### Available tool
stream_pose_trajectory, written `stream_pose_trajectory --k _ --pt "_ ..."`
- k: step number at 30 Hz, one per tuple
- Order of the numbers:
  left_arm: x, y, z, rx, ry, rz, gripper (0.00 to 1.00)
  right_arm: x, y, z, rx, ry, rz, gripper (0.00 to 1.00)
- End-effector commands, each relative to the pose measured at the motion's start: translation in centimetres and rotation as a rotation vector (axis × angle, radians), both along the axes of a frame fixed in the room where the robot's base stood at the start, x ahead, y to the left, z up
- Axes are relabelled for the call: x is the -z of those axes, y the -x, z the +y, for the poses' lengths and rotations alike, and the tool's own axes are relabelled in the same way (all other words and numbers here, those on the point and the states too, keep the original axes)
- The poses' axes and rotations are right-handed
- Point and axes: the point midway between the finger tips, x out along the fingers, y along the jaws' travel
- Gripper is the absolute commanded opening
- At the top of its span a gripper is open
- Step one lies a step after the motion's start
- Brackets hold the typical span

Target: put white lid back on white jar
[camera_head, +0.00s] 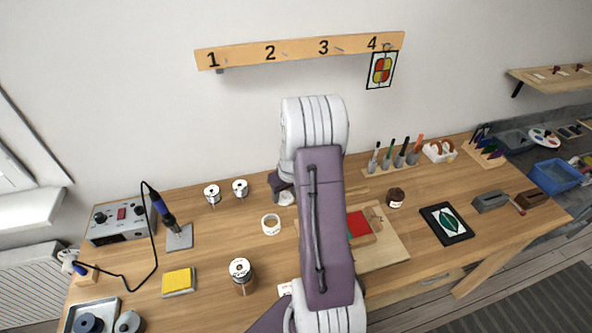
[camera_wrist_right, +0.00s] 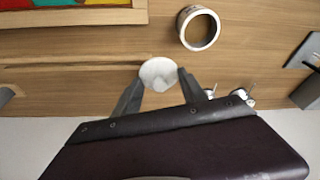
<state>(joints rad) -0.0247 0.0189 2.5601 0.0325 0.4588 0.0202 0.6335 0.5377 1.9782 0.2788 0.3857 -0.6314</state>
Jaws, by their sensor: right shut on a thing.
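My right gripper (camera_wrist_right: 161,79) is shut on a round white thing, which looks like the white lid (camera_wrist_right: 159,72), between its two dark fingertips. In the head view the right gripper (camera_head: 281,187) is partly covered by my own arm, and the white lid (camera_head: 287,198) shows just beside it, low over the back of the table. My left gripper is not in view.
A board with a red picture (camera_head: 360,225) is right of my arm.

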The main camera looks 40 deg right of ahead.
Motion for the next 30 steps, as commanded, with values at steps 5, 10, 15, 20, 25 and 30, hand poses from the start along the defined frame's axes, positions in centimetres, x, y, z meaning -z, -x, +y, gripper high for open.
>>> stream_pose_trajectory --k 5,10,15,20,25,30 --pt "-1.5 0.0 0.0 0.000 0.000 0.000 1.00 -1.4 2.4 5.7 -0.066 0.000 0.000 0.11" --pt "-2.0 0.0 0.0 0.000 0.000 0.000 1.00 -2.9 1.9 7.7 -0.121 0.000 -0.003 0.11" --pt "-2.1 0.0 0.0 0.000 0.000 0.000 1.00 -3.1 1.6 8.2 -0.138 -0.002 0.000 0.11" --pt "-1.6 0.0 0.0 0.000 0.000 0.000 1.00 -2.6 1.6 8.1 -0.137 -0.002 0.000 0.11" --pt "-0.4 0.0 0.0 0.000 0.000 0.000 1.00 -1.2 1.6 8.1 -0.137 -0.004 0.001 0.11" --pt "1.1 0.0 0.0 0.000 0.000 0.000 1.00 0.6 1.6 8.1 -0.136 -0.004 0.001 0.11"
